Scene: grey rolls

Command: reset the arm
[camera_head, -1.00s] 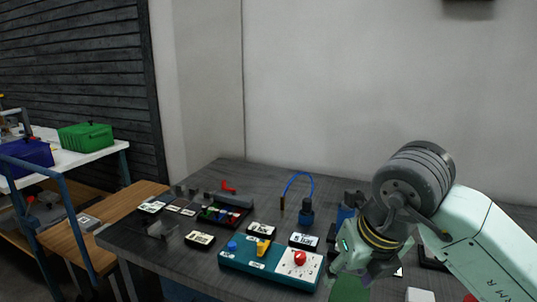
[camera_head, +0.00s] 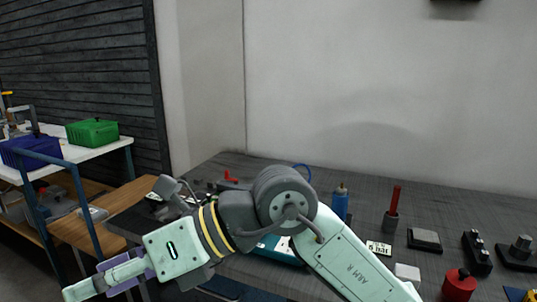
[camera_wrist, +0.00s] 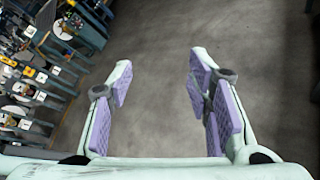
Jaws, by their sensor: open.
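My gripper (camera_head: 108,276) hangs at the lower left of the head view, beyond the left front of the grey workbench (camera_head: 432,208). My arm crosses the lower middle of that view, bent at a grey joint. In the wrist view my gripper (camera_wrist: 158,72) has its two pale green fingers with lilac pads spread wide apart. Nothing is between them; only the bare grey floor (camera_wrist: 155,35) shows there. My arm hides much of the bench's left half, including most of a teal control box (camera_head: 283,250).
On the bench's right stand a blue bottle (camera_head: 340,203), a red-handled tool in a holder (camera_head: 392,208), a red knob-topped item (camera_head: 459,284) and black blocks. At left is a white-topped table with a green bin (camera_head: 92,131) and blue bin (camera_head: 30,150); a wooden shelf stands below.

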